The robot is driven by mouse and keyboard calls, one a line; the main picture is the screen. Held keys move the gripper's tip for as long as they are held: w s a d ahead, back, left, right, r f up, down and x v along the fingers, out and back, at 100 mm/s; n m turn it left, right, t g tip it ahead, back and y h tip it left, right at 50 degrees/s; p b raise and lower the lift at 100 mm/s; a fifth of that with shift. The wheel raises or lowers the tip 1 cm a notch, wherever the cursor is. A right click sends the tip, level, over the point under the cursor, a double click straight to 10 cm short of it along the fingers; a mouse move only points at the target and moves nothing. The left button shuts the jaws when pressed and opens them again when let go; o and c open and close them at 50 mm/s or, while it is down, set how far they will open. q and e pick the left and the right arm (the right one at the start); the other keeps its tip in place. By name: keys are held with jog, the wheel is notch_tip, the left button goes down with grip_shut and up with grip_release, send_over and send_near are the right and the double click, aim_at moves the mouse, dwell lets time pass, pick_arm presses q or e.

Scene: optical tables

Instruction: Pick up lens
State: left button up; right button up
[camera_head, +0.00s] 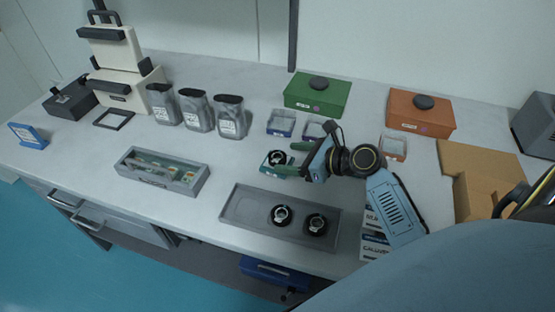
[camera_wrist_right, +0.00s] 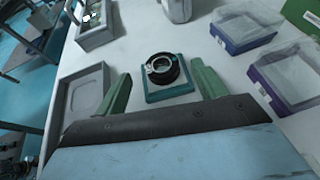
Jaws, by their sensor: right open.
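A round black lens (camera_wrist_right: 161,68) with a pale ring sits on a teal square base (camera_wrist_right: 168,95) on the table. In the head view the lens (camera_head: 277,157) is partly hidden by my right gripper. My right gripper (camera_wrist_right: 160,76) is open, its green fingers on either side of the lens and base, with visible gaps. In the head view the right gripper (camera_head: 284,158) reaches in from the right. Two similar black round parts, one on the left (camera_head: 281,215) and one on the right (camera_head: 316,224), stand in a grey tray (camera_head: 245,207). My left gripper is not in view.
Behind the gripper stand a blue box (camera_head: 281,123) and a purple box (camera_head: 313,130) with clear tops. Green (camera_head: 317,95) and orange (camera_head: 421,112) boxes are further back. A grey slotted holder (camera_head: 162,171) and jars (camera_head: 195,110) are left. A cardboard box (camera_head: 480,185) is right.

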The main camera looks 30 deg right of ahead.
aim_at(279, 157)
jog(key=x, duration=0.3)
jog(key=shift+w+a+f+b, duration=0.1)
jog(key=shift+w+f+b, duration=0.2)
jog(key=c, duration=1.1)
